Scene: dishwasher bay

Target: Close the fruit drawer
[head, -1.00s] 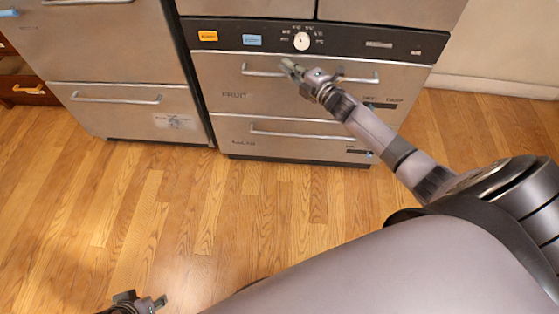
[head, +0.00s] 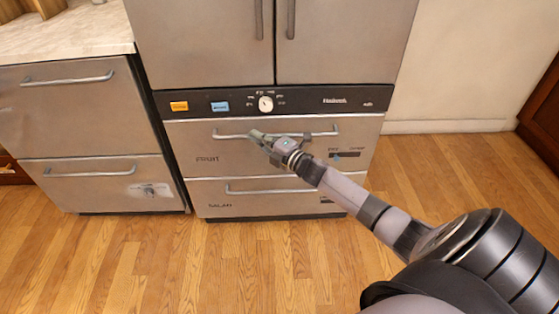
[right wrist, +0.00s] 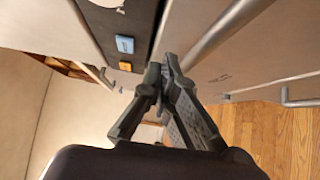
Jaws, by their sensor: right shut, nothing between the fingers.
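The fruit drawer (head: 225,158) is the upper steel drawer, labelled FRUIT, under the black control panel of the refrigerator. Its front looks about flush with the panel, and no inside of it shows; a small gap cannot be ruled out. Its long bar handle (head: 322,133) runs across the upper front. My right gripper (head: 256,136) is shut and empty, in front of the drawer near the handle; contact cannot be told. In the right wrist view the shut fingers (right wrist: 160,80) point toward the appliance front, beside a bar handle (right wrist: 225,33). My left gripper is out of view.
The salad drawer (head: 270,203) sits below. Two refrigerator doors (head: 205,45) stand above the control panel (head: 320,101). A counter with steel drawers (head: 75,110) is at left. Wooden floor (head: 200,270) in front is clear.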

